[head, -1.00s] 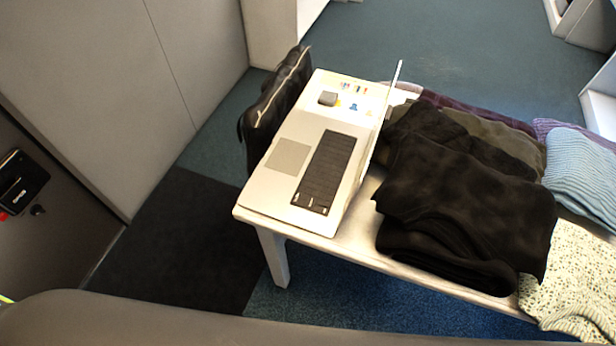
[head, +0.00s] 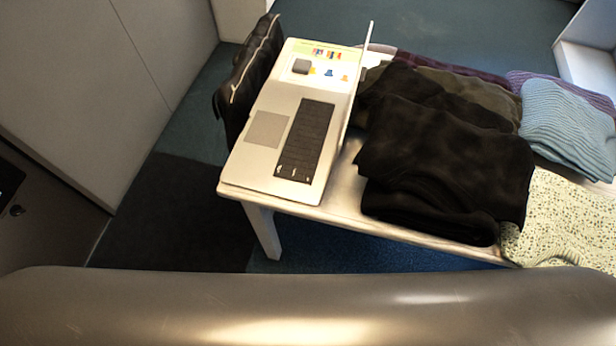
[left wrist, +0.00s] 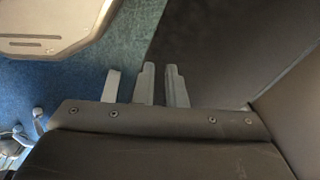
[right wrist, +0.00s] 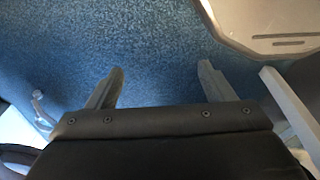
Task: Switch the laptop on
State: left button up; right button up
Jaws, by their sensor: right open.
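The laptop (head: 268,128) stands open on a white bench in the head view, with a silver deck and dark keyboard. Its raised screen (head: 359,80) is seen almost edge-on, so the display is hidden. I cannot make out a power button. Neither gripper shows in the head view. In the left wrist view, my left gripper (left wrist: 160,66) has its fingers close together with a narrow gap and nothing seen between them. In the right wrist view, my right gripper (right wrist: 161,68) is open and empty above blue floor. Both are away from the laptop.
The white bench (head: 345,200) also carries folded dark clothes (head: 445,160), a light blue knit (head: 565,125) and a speckled cloth (head: 560,215). A small grey object (head: 300,66) lies on a printed sheet beyond the laptop. A black bag (head: 250,75) stands at the bench's left side.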

pick_arm(q)
jog(key=shift+s, duration=0.4)
grip_shut()
jog(key=shift+s+d, duration=0.15)
jog(key=shift+s, duration=0.6)
pick_arm(e)
jog(key=shift+s+d, duration=0.3)
jog(key=shift+s, duration=0.3)
jog(key=shift+s+d, duration=0.25)
jog(key=shift+s, duration=0.35)
pick_arm(q)
jog(key=shift+w, duration=0.35)
pick_arm(e)
jog(key=shift+w, duration=0.35)
jog(key=shift+a, duration=0.2)
